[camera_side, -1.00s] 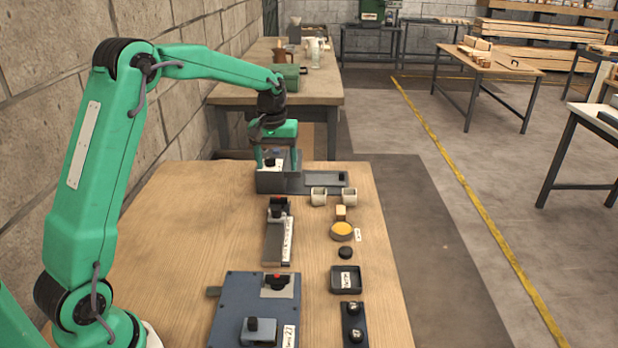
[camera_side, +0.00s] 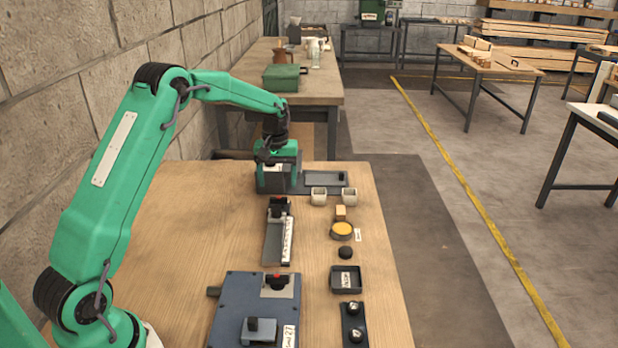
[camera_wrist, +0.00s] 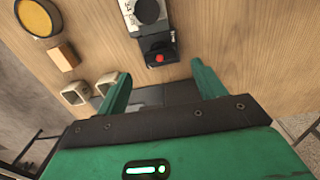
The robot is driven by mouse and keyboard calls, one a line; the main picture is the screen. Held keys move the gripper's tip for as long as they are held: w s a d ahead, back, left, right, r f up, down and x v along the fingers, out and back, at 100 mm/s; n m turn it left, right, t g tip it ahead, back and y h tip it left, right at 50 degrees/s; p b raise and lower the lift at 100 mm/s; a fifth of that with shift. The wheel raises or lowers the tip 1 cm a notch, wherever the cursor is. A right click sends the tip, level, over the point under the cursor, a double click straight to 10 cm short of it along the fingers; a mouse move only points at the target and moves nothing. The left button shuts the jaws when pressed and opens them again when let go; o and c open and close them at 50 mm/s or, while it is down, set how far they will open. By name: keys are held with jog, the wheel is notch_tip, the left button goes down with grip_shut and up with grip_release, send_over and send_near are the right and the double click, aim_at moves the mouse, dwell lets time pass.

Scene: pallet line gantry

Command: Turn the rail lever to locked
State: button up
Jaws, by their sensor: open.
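My gripper (camera_side: 277,184) is at the far end of the table, pointing down, its two green fingers apart and nothing visibly held. In the side view they stand at a grey block (camera_side: 272,181), which they partly hide; I cannot tell whether they touch it. In the wrist view, a dark grey surface (camera_wrist: 168,96) shows between the fingers (camera_wrist: 160,72). A long labelled rail fixture (camera_side: 276,240) lies nearer the side camera, with a dark knob and a red spot (camera_side: 279,199) at its far end. The wrist view also shows a round black knob (camera_wrist: 148,11) and the red spot (camera_wrist: 159,58). Its lever setting is unreadable.
Two pale cups (camera_side: 319,196), a wooden cube (camera_side: 340,213) and a yellow-topped disc (camera_side: 342,230) stand right of the rail. A blue box (camera_side: 232,305) with a grey knob is nearest. Bare wood (camera_side: 190,230) lies left of the rail.

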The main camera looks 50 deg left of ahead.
aim_at(279, 198)
jog(key=shift+f, duration=2.85)
jog(key=c, duration=1)
